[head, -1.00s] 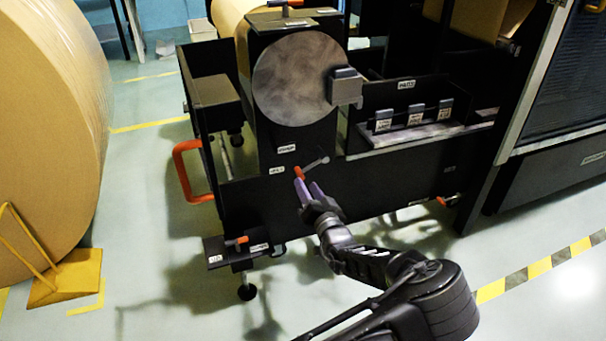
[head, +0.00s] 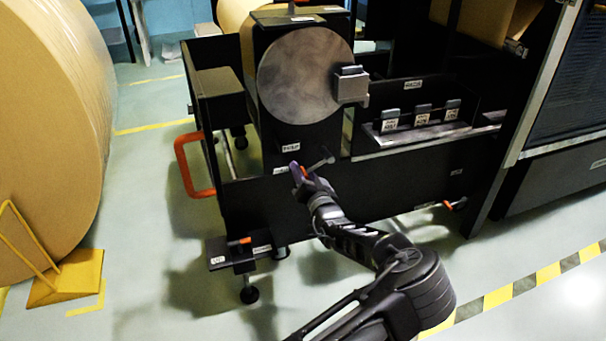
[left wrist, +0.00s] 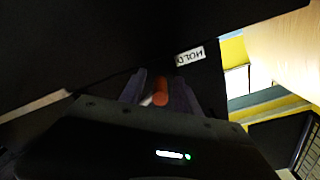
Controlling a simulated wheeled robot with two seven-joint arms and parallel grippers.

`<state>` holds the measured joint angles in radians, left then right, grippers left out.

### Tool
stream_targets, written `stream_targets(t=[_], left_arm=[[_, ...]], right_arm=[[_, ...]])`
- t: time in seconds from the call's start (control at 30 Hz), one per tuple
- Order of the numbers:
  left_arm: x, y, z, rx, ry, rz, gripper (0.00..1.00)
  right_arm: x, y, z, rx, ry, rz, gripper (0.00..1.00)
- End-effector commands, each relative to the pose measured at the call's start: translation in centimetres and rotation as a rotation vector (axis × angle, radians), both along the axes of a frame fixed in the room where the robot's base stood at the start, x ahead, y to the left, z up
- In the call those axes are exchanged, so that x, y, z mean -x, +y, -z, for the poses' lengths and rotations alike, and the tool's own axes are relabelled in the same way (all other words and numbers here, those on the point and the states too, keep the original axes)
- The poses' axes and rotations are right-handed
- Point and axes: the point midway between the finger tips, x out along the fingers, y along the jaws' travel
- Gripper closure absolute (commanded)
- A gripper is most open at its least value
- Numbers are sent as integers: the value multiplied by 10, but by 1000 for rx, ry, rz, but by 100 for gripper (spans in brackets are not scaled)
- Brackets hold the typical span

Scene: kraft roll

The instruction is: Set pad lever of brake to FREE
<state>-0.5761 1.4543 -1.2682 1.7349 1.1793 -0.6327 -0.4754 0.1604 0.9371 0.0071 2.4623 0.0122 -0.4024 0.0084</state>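The brake's pad lever (head: 318,164) is a short arm with an orange grip, low on the black stand under the big grey disc. It points left, toward the side of a small label (head: 280,170). In the left wrist view a HOLD label (left wrist: 190,56) sits just beyond the orange grip (left wrist: 160,97). My left gripper (head: 297,171) is at the lever's end. In the wrist view its purple fingers (left wrist: 158,94) stand either side of the grip, with a narrow gap seen at one side. No FREE label is readable. My right gripper is out of view.
The grey disc (head: 300,75) is above the lever. An orange loop handle (head: 184,166) stands at left, and a smaller orange-tipped lever (head: 240,241) is below on a ledge. A large kraft roll (head: 45,130) stands far left. Open floor lies in front.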

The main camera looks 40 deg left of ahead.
Motion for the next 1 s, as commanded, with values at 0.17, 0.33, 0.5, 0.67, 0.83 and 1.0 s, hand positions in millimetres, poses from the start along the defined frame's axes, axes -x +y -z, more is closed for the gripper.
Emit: stream_targets(t=[0.17, 0.33, 0.5, 0.67, 0.83, 1.0], left_arm=[[0, 0, 0, 0, 0, 0, 67], [0, 0, 0, 1, 0, -1, 81], [1, 0, 0, 0, 0, -1, 95], [1, 0, 0, 0, 0, -1, 100], [1, 0, 0, 0, -1, -2, 100], [1, 0, 0, 0, -1, -2, 100]], right_arm=[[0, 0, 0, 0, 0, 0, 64], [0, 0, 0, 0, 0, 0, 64], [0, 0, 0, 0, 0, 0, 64], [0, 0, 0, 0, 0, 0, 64], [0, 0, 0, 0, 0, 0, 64], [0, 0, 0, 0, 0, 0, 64]])
